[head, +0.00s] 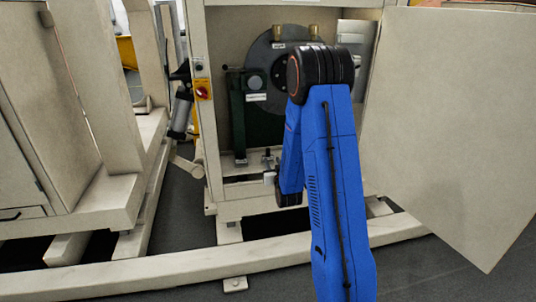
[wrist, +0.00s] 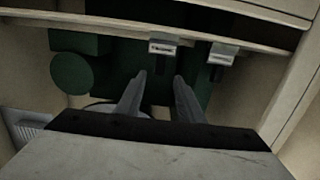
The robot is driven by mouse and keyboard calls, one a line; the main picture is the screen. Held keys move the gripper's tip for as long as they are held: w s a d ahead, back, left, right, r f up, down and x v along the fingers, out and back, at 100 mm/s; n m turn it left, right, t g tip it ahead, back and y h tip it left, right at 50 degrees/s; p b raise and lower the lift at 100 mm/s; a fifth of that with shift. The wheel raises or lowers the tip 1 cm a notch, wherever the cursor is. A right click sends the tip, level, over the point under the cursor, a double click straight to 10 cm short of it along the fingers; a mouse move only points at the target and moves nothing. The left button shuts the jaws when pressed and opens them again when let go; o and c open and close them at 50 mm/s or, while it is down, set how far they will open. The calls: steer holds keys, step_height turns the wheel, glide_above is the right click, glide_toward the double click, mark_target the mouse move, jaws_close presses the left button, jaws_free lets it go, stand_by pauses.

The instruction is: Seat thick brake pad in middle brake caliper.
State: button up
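My gripper (wrist: 160,75) shows in the wrist view with its two grey fingers apart and nothing visible between them. Beyond the fingertips are dark green machine parts and two small pale labelled blocks, one near the middle (wrist: 163,47) and one to its right (wrist: 222,55). In the head view, a large grey disc (head: 260,50) stands inside the open cabinet, with two brass-coloured parts (head: 278,33) at its top. My blue arm hides part of the disc and the cabinet interior. I cannot make out the thick brake pad or tell which part is the middle caliper.
The cabinet's open door (head: 445,130) stands to the right. A green upright (head: 238,115) rises inside the cabinet on the left. A beige frame (head: 100,110) stands further left, and a low beige beam (head: 180,262) crosses the floor in front.

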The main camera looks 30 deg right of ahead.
mark_target(268, 153)
steer(key=shift+x, duration=4.55)
steer(key=shift+c, duration=0.3)
jaws_close()
steer(key=shift+r, duration=0.1)
